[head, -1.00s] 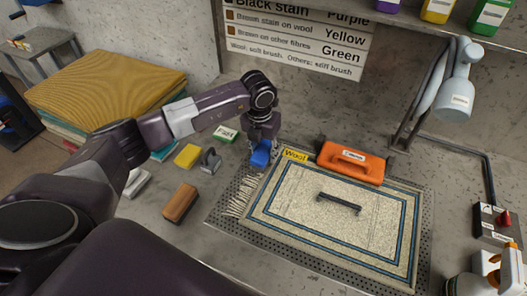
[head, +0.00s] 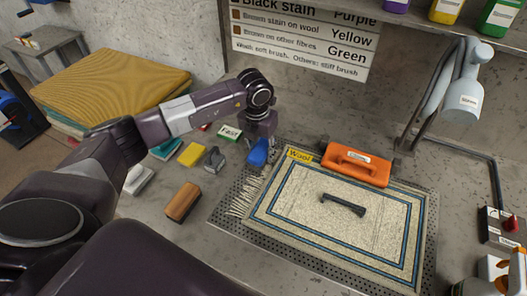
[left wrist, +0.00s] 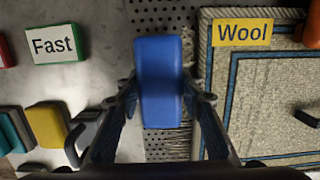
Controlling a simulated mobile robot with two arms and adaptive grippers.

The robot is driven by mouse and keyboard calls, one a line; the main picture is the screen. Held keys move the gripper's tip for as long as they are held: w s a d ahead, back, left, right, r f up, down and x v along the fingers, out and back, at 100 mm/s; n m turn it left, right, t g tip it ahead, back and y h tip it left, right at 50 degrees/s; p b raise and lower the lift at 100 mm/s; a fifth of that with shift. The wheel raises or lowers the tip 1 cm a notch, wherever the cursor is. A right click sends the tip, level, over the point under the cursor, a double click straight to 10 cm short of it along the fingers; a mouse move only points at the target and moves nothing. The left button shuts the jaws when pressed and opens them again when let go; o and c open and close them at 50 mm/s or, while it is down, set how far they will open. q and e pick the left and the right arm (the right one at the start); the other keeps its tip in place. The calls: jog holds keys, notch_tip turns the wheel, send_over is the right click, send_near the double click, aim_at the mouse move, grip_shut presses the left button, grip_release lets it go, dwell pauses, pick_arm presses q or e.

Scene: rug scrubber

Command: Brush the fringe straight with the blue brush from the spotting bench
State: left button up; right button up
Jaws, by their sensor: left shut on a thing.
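My left gripper (head: 259,143) is shut on the blue brush (head: 259,153), which also shows between the fingers in the left wrist view (left wrist: 159,82). The brush is above the far end of the fringe (head: 246,194), by the rug's back left corner. Its bristles are hidden. The fringe is a row of pale strands along the left edge of the cream rug (head: 300,222), some of them lying askew. In the left wrist view the fringe (left wrist: 172,144) is partly covered by the brush. The rug lies on a perforated metal bench plate (head: 226,212). My right gripper is not in view.
A yellow Wool label (head: 300,155), an orange tool (head: 357,164) and a dark handle (head: 343,204) lie on the rug or its back edge. A wooden brush (head: 182,202), yellow block (head: 193,153), grey clip-like thing (head: 214,160) and Fast card (head: 229,133) stand left. A lamp (head: 461,94) rises at right.

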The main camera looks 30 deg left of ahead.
pick_arm(q)
jog(key=shift+a+f, duration=0.15)
jog(key=shift+a, duration=0.4)
jog(key=shift+a, duration=0.1)
jog(key=shift+s+a+f+b, duration=0.15)
jog(key=shift+a+f+b, duration=0.05)
jog(key=shift+a+b, duration=0.35)
jog(key=shift+a, duration=0.1)
jog(key=shift+r, duration=0.1)
jog(key=shift+r+p, duration=1.8)
jog(key=shift+r, duration=1.15)
